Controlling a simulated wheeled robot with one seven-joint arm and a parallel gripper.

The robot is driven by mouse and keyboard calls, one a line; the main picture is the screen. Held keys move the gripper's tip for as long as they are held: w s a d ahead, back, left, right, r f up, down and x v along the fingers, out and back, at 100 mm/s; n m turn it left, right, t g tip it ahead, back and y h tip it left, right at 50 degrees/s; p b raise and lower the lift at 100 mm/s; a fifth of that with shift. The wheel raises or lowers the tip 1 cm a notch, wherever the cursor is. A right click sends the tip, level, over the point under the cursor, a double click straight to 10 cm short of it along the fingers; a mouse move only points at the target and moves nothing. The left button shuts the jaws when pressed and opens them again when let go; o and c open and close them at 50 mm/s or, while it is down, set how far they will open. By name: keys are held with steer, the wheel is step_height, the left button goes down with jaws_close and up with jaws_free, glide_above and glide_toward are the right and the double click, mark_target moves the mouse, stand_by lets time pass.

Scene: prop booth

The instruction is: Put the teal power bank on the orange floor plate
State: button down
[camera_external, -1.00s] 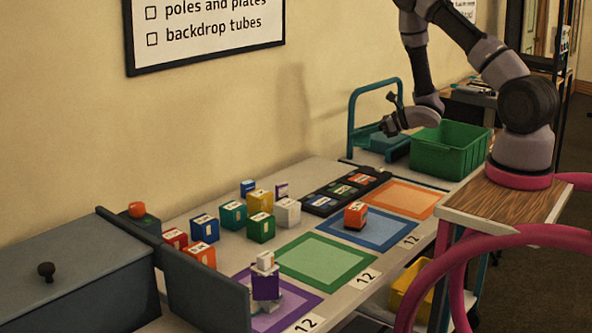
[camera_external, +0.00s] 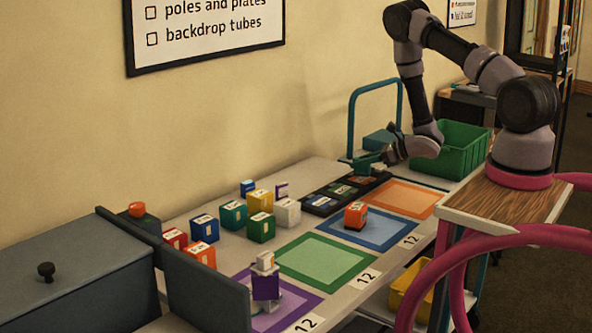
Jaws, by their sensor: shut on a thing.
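My gripper (camera_external: 376,159) points left and down, just above the far end of the black tray. It is shut on a small teal block, which appears to be the teal power bank (camera_external: 367,161); the fingers and the small size hide its details. The orange floor plate (camera_external: 410,198) is a flat orange square on the table, right of the tray and below my gripper. Its surface is bare.
The black tray (camera_external: 322,204) holds several flat coloured items. An orange-red block (camera_external: 356,215) stands on the blue plate (camera_external: 380,236). The green plate (camera_external: 325,259) is empty. Several coloured blocks stand at left. A green crate (camera_external: 462,152) sits behind my gripper.

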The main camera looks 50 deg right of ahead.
steer(key=shift+f, duration=0.2)
steer(key=shift+f, duration=0.4)
steer(key=c, duration=0.5)
jaws_free()
steer(key=shift+r, duration=0.1)
